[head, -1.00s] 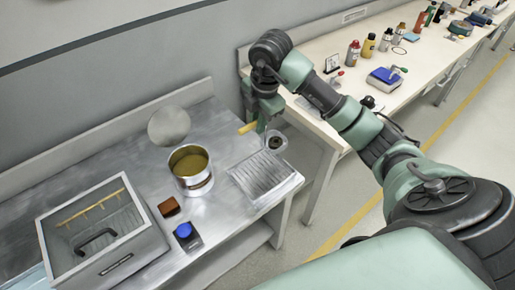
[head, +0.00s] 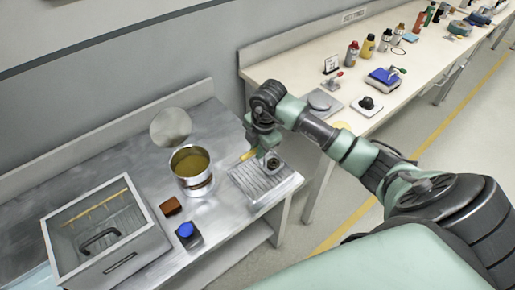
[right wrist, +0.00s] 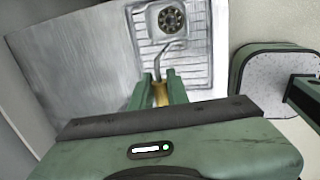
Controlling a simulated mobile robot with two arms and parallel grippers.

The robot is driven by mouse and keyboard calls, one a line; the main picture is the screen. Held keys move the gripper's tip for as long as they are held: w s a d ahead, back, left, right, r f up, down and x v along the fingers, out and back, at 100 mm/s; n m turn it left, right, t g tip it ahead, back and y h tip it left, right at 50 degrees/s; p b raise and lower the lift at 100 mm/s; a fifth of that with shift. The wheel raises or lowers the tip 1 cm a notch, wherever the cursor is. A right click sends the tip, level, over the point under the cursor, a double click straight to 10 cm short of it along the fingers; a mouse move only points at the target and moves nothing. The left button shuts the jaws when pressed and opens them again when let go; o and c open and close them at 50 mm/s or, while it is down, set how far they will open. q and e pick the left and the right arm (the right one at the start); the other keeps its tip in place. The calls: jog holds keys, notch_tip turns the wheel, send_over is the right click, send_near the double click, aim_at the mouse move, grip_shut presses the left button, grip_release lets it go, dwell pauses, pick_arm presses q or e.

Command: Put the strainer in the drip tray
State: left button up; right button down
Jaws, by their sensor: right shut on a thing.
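The strainer has a small round dark-meshed head (head: 272,163), a thin bent metal neck and a yellow handle (head: 248,154). The drip tray (head: 262,190) is a ribbed metal tray at the right end of the metal counter. My right gripper (head: 262,150) is shut on the strainer's handle. In the right wrist view, the handle (right wrist: 160,95) lies between the fingertips, and the strainer head (right wrist: 170,18) appears over the tray's ribs (right wrist: 200,72). I cannot tell whether the head touches the tray. My left gripper is not in view.
A pot of yellowish liquid (head: 190,162) stands left of the tray, with a round metal disc (head: 170,126) behind it. A brown block (head: 171,207), a blue button (head: 186,230) and a clear-lidded box (head: 107,246) are farther left. A pale bench (head: 300,75) stands behind right.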

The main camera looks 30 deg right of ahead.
jog(key=c, duration=1.4)
grip_release()
jog(key=shift+o, duration=0.2)
jog(key=shift+r, duration=0.2)
notch_tip(320, 180, up, 12)
jog(key=s+b, duration=0.2)
jog(key=shift+s+f, duration=0.15)
jog(key=shift+f, duration=0.05)
